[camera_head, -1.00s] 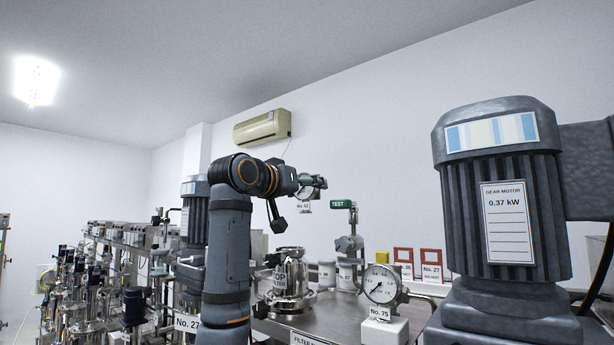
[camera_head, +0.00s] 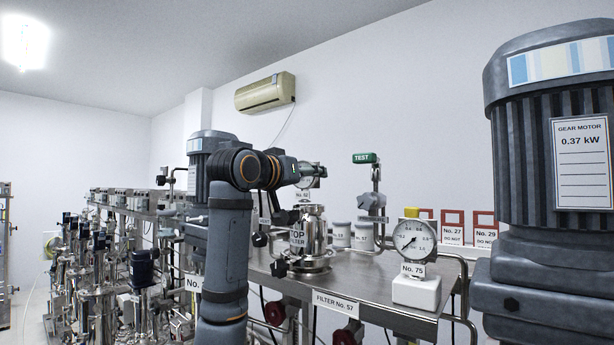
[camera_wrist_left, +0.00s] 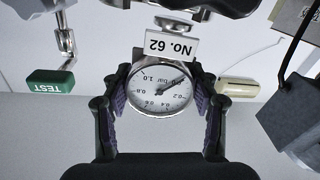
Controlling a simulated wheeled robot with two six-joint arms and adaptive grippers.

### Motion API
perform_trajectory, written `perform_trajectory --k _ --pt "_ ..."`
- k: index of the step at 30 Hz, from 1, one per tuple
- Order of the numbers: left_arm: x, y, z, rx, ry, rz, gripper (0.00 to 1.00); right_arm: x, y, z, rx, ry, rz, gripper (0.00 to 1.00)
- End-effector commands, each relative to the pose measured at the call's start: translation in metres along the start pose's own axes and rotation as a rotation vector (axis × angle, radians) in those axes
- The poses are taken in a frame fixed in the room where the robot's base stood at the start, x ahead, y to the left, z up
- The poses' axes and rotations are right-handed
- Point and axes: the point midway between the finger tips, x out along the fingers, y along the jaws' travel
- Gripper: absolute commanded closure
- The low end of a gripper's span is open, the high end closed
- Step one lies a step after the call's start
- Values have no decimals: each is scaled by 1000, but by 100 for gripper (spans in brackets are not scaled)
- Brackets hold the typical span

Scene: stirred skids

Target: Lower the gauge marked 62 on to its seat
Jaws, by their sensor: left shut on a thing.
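My left gripper (camera_head: 306,173) is shut on the gauge marked No. 62 (camera_head: 317,176) and holds it in the air above the steel bench. In the left wrist view the round white dial (camera_wrist_left: 158,92) appears upside down between the two fingers of the gripper (camera_wrist_left: 160,88), with its No. 62 tag (camera_wrist_left: 172,46) on the stem side. In the head view the gauge is small and partly behind my gripper. Below it stands a steel filter vessel (camera_head: 313,232) with a hanging sign. A stand with a green TEST sign (camera_head: 365,158) is to the right. I cannot tell which fitting is the seat.
Gauge No. 75 (camera_head: 413,240) stands on a white block on the bench (camera_head: 365,290). White pots (camera_head: 341,234) and red-framed signs (camera_head: 453,226) are behind. A large gear motor (camera_head: 555,130) blocks the right side. Crowded steel skids (camera_head: 95,265) fill the left.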

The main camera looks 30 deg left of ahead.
Motion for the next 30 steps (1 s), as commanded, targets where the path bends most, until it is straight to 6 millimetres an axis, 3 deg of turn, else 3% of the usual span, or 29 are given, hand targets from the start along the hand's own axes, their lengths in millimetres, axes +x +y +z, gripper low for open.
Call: perform_trajectory --k 12,24,30 --pt "-1 5 -1 0 2 3 76 -2 27 3 -14 -4 32 47" --pt "-1 6 -1 0 2 2 76 -2 7 3 -4 -4 8 47" --pt "-1 3 -1 0 2 1 76 -2 10 3 -5 -4 12 47"
